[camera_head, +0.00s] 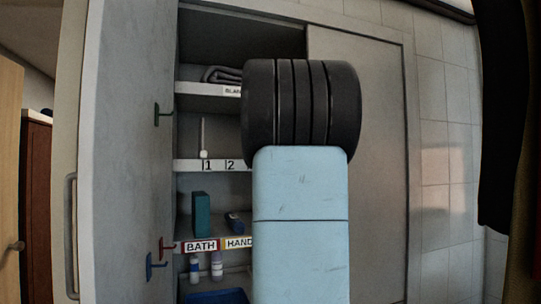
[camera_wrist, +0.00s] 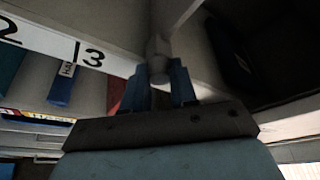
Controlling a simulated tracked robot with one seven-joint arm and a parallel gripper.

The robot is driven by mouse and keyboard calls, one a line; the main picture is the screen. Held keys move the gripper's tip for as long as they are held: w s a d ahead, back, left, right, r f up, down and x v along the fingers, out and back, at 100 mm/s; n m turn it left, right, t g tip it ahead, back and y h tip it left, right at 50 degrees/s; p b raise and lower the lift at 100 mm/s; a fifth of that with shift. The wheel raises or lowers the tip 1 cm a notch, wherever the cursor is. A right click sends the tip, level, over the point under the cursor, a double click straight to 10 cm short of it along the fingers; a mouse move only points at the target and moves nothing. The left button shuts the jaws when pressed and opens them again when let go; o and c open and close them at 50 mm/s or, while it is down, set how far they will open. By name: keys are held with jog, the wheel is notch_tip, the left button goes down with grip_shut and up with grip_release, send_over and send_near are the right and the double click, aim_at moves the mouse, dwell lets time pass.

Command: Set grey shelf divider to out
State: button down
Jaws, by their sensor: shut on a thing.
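The grey shelf divider (camera_wrist: 158,48) shows in the wrist view as a pale grey rounded piece, just right of the "3" label on a white shelf edge. My gripper (camera_wrist: 160,75) has its two blue fingers on either side of this grey piece and is shut on it. In the head view my arm covers the right part of the shelves, so the gripper and the held piece are hidden there. How far the divider stands out from the shelf cannot be told.
An open cabinet door (camera_head: 125,150) with several hooks stands at the left. The numbered shelf (camera_head: 190,165) holds a thin white upright piece (camera_head: 203,140). Below are a teal box (camera_head: 201,214), bottles (camera_head: 217,265) and a blue tray (camera_head: 215,297). A closed panel (camera_head: 375,160) is at the right.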

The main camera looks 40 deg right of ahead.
jog(key=shift+w+a+f, duration=0.1)
jog(key=shift+w+a, duration=0.25)
jog(key=c, duration=1.1)
grip_release()
jog(key=shift+o, duration=1.1)
jog(key=shift+d, duration=0.1)
jog(key=shift+s, duration=0.1)
jog(key=v, duration=1.3)
jog(key=shift+s+a, duration=0.2)
jog(key=shift+s, duration=0.1)
